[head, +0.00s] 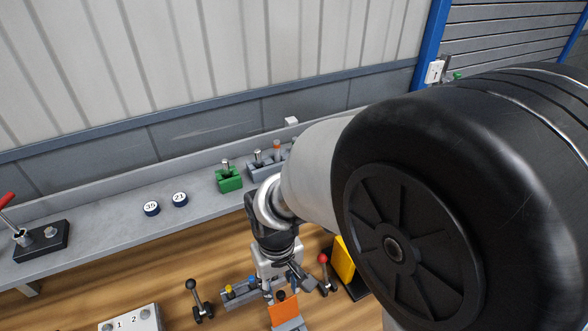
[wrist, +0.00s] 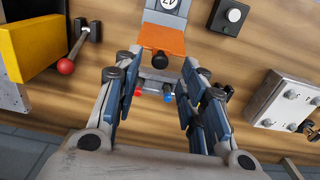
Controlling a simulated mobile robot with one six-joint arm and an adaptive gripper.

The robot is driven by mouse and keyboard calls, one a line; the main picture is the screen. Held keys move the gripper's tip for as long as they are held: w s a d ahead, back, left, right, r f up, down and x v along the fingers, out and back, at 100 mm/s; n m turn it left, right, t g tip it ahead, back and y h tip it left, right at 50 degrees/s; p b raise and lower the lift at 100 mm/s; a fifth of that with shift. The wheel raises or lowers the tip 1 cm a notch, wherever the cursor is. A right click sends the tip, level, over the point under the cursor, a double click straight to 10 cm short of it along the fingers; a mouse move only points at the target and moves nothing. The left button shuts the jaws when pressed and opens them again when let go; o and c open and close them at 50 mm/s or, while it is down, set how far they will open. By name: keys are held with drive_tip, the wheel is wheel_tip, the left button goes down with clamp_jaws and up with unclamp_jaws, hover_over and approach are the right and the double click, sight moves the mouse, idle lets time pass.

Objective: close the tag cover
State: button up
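The tag cover is an orange flap (wrist: 163,40) with a black knob (wrist: 160,59) on its near edge. In the wrist view it lies at the top centre, just beyond my fingertips, beside a white numbered tag (wrist: 168,5) in a grey holder. In the head view the orange cover (head: 284,309) shows at the bottom edge, just below my gripper (head: 277,290). My gripper (wrist: 158,76) is open and empty, its two fingers spread on either side of the knob's line. The knob appears apart from both fingers. The cover's hinge is not clear.
A grey rack with coloured pegs (head: 240,291) stands close left of my gripper. A red-knobbed lever (wrist: 66,66) and yellow block (wrist: 30,45) flank it on the other side. A numbered switch box (head: 132,320) stands at lower left.

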sight(281, 293)
drive_tip(key=shift+f, duration=1.6)
clamp_jaws()
